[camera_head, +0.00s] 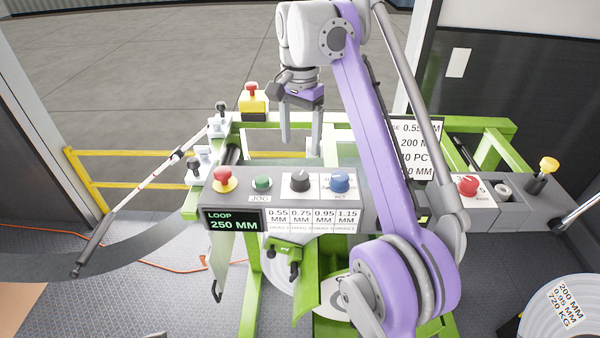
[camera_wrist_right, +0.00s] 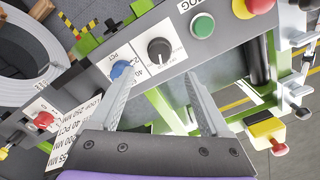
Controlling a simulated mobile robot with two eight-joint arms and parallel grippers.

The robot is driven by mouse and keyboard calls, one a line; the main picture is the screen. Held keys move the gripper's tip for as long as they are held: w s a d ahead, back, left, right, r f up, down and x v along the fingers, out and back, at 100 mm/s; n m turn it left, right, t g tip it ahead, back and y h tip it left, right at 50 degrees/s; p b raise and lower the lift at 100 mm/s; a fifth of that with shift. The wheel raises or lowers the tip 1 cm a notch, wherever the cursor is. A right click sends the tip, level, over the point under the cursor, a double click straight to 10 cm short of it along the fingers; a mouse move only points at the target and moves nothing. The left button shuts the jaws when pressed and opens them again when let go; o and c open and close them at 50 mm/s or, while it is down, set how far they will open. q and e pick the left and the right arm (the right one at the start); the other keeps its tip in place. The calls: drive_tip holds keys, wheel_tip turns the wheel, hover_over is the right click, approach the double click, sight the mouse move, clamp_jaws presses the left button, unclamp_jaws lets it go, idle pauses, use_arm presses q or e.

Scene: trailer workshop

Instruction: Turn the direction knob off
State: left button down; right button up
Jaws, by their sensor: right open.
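A grey control panel (camera_head: 275,208) carries a row of controls. A black rotary knob (camera_head: 299,181) sits on a white label, with a blue knob (camera_head: 340,183) to its right and a green button (camera_head: 262,184) to its left. The black knob, likely the direction knob, also shows in the wrist view (camera_wrist_right: 159,48); its label is too small to read. My right gripper (camera_head: 301,148) is open and empty, fingers pointing down. It appears above and behind the black knob, apart from it. In the wrist view the black knob lies between and beyond the finger lines. My left gripper is not in view.
A red mushroom button (camera_head: 225,180) is at the panel's left end. A yellow box with a red button (camera_head: 252,100) stands behind. A red knob (camera_head: 468,186) is on the right-hand panel. Green frame bars surround the panel; my right arm crosses its right side.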

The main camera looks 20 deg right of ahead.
sight(300, 175)
drive_tip(key=f+b, duration=0.3)
drive_tip(key=f, duration=0.6)
drive_tip(key=shift+s, duration=0.2)
drive_tip(key=shift+w+f, duration=0.1)
drive_tip(key=shift+f, duration=0.25)
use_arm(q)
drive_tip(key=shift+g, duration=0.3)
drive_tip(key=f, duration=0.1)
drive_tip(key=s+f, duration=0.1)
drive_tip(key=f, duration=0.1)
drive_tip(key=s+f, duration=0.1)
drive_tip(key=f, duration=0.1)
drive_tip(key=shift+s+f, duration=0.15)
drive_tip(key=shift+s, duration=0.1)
use_arm(e)
clamp_jaws()
